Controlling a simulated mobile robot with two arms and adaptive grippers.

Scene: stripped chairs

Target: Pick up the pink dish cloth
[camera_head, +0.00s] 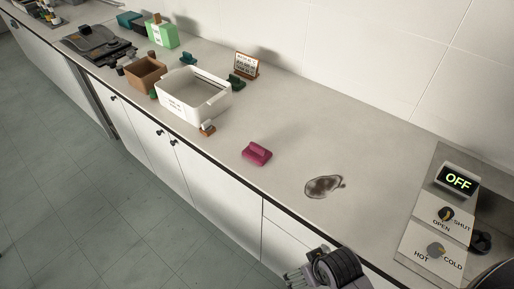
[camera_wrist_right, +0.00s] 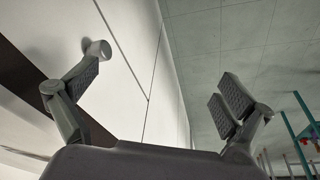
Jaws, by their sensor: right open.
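The pink dish cloth (camera_head: 257,153) is a small folded magenta piece lying on the counter near its front edge, left of a dark stain. My right gripper (camera_head: 303,276) is at the bottom of the head view, in front of the counter, apart from the cloth and partly cut off by the frame. In the right wrist view the right gripper (camera_wrist_right: 160,85) is open with nothing between its fingers. The cloth is not visible there. My left gripper is not in view.
A white bin (camera_head: 193,104) and small sponge-like items stand left of the cloth. An OFF display (camera_head: 460,178) and the OPEN/SHUT sign (camera_head: 442,217) are at the right. Cabinet fronts (camera_head: 212,187) drop below the counter edge.

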